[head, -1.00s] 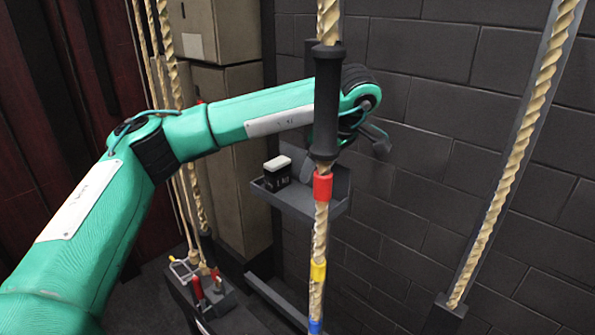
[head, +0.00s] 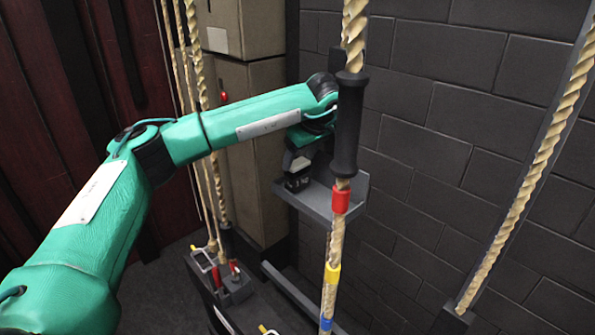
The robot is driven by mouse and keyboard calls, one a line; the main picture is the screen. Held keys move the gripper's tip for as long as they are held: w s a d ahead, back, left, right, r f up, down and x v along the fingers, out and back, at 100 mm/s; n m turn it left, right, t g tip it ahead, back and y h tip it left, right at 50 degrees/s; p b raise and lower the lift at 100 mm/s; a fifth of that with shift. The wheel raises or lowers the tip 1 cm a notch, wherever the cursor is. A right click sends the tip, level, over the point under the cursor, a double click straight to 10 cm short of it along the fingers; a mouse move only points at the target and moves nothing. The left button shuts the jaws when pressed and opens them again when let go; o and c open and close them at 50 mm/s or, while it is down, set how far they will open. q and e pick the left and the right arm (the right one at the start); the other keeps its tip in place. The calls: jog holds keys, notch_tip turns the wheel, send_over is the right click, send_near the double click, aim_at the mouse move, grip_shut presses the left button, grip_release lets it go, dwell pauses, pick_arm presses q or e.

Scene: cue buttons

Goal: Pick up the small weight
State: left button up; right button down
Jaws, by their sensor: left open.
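The small weight (head: 297,183) is a dark block on the grey wall shelf (head: 350,208), left of the rope's black grip. Its upper part is mostly hidden by my left gripper (head: 298,166). That gripper comes down from above, right over the weight, and is open. I cannot tell whether its fingers touch the weight. My right gripper is not in view.
A thick rope (head: 333,250) with a black grip (head: 349,125) and red, yellow and blue bands hangs in front of the shelf. More ropes (head: 203,100) hang at the left before stacked boxes (head: 255,140). Another rope (head: 535,180) runs along the brick wall at the right.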

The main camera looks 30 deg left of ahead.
aim_at(298, 174)
pick_arm(q)
jog(key=shift+p+x, duration=0.4)
jog(key=shift+x, duration=0.75)
jog(key=shift+a+f, duration=0.1)
jog(key=shift+f, duration=0.2)
jog(key=shift+c, duration=0.6)
jog(key=c, duration=1.1)
jog(key=shift+r, duration=0.1)
jog(key=shift+c, duration=0.9)
jog(key=shift+w, duration=0.1)
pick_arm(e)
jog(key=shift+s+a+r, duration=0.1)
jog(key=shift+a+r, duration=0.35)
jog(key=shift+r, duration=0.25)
pick_arm(q)
jog(key=shift+r, duration=0.1)
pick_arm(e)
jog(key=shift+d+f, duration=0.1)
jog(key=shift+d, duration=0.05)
